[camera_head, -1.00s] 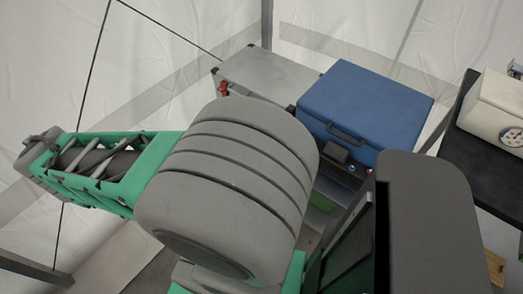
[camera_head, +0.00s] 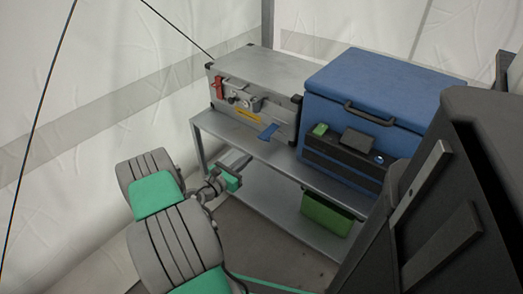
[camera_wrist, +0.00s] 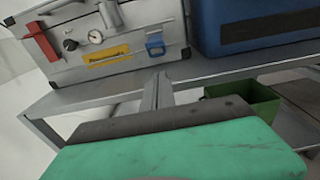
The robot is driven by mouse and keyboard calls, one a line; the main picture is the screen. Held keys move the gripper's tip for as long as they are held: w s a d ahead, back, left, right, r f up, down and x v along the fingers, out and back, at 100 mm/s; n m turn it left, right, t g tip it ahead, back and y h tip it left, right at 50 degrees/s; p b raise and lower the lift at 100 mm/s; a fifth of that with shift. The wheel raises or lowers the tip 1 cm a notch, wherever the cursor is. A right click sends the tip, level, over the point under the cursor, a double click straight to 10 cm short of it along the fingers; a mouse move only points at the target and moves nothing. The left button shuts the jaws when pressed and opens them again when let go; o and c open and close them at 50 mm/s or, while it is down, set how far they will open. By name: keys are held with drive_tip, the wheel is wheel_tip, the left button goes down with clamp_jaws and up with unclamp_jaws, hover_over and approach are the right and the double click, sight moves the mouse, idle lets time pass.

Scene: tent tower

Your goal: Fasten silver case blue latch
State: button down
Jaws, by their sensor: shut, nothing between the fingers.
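The silver case (camera_head: 272,72) stands on the upper shelf of a metal rack, and its front fills the top left of the wrist view (camera_wrist: 110,62). Its blue latch (camera_head: 268,131) is low at the right of the front face and looks tilted outward in the head view. The blue latch also shows in the wrist view (camera_wrist: 155,45), above my fingertips. A red latch (camera_head: 218,90) is at the case's left, up against the front. My gripper (camera_head: 234,172) is shut and empty, in front of and below the shelf edge, apart from the latch; its fingers show in the wrist view (camera_wrist: 157,92).
A blue cooler box (camera_head: 370,85) stands close to the right of the case. The metal rack (camera_head: 250,150) has a front edge between my gripper and the case. A green bin (camera_head: 326,218) sits on the lower shelf. White tent wall is at the left.

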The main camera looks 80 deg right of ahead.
sight(261, 154)
drive_tip(key=b+x, duration=0.3)
drive_tip(key=x, duration=0.6)
drive_tip(key=shift+f, duration=0.1)
drive_tip(key=shift+s+d, duration=0.2)
drive_tip(key=shift+d, duration=0.25)
